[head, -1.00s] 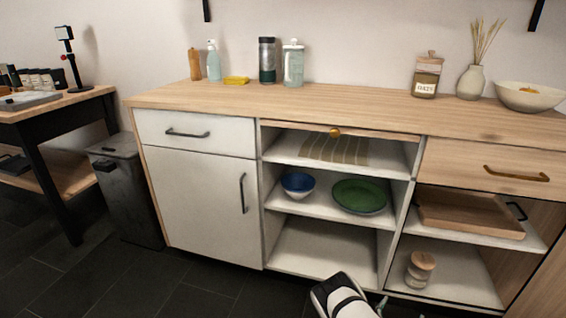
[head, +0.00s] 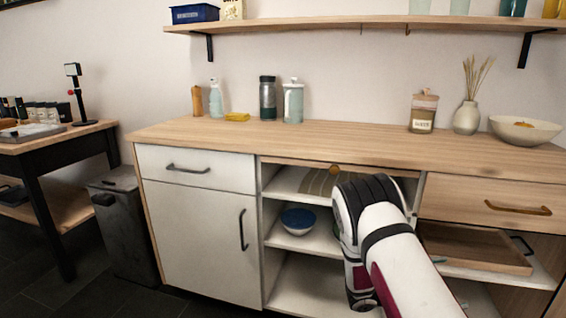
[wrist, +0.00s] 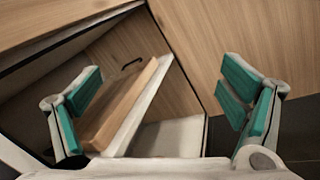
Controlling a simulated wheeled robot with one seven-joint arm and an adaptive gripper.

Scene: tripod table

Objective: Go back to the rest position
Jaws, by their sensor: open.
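My gripper (wrist: 160,108) shows in the wrist view with its two teal-padded fingers spread wide and nothing between them. Beyond the fingers is the open right-hand part of the cabinet, with a wooden tray (wrist: 122,103) on a white shelf (wrist: 140,108). In the head view my white and black arm stands in front of the middle shelves. My gripper itself cannot be made out there. The arm hides the green plate's place on the middle shelf.
The wooden counter (head: 340,138) runs above the cabinet (head: 195,225). A blue bowl (head: 298,222) sits on the middle shelf. Bottles, a jar (head: 423,111), a vase (head: 467,117) and a white bowl (head: 525,130) stand on the counter. A wall shelf (head: 330,24) hangs above. A bin (head: 122,225) stands left.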

